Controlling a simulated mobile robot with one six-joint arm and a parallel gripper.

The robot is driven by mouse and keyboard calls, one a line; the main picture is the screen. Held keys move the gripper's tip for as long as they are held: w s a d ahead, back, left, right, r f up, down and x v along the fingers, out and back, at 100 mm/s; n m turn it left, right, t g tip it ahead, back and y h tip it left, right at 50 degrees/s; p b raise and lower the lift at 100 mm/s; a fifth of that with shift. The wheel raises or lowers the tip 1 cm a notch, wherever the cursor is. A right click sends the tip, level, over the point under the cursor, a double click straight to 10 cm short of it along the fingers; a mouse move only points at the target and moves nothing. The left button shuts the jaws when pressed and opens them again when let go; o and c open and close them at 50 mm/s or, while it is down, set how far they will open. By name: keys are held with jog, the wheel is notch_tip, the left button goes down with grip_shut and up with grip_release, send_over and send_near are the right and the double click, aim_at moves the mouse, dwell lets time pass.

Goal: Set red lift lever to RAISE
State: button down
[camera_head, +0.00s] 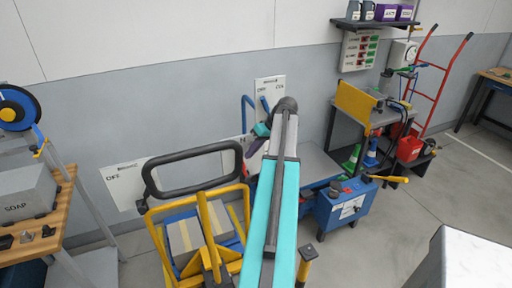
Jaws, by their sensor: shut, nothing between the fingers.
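I cannot clearly make out a red lift lever or a RAISE mark. A blue control box (343,207) with a white label stands right of my arm, with small dark reddish knobs on top and a yellow handle (386,179) at its right. A white wall panel (270,88) with small markings and blue levers is partly behind my arm. My gripper (248,157) is at the far end of my teal arm, small and partly hidden, in front of the wall panels. It looks shut and empty, apart from the blue box.
A yellow cart (158,232) with boxes and a dark handle stands at front left. A wooden bench (62,215) with a soap box is at far left. A grey workbench (385,112) and red hand truck (431,92) stand at right. The floor at right is mostly open.

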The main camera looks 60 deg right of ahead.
jog(key=shift+w+a+f, duration=0.1)
jog(key=shift+w+a, duration=0.05)
jog(key=shift+a, duration=0.2)
